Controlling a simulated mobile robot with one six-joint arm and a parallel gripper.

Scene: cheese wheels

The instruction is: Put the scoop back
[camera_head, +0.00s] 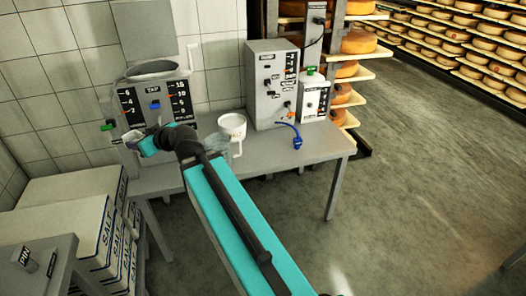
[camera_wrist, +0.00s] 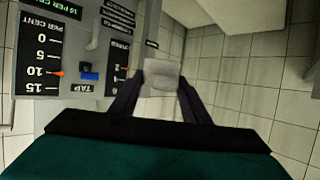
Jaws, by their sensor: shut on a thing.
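My gripper (camera_wrist: 160,88) is shut on a small grey, blocky thing, which I take to be the scoop (camera_wrist: 163,70); it sits between the two dark fingertips in the wrist view. Its full shape is not clear. In the head view my gripper (camera_head: 137,141) is at the front of the grey tank (camera_head: 152,88) marked TAP, low near its panel. The scoop is too small there to make out well. The tank's panel, with a percent scale, fills the left of the wrist view (camera_wrist: 40,60).
A white jug (camera_head: 232,125) stands on the grey table (camera_head: 300,152), right of my arm. Behind it are a grey control box (camera_head: 268,85) and a white canister (camera_head: 313,97). A blue hose end (camera_head: 297,142) lies near the front edge. Salt sacks (camera_head: 75,205) are stacked at left.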

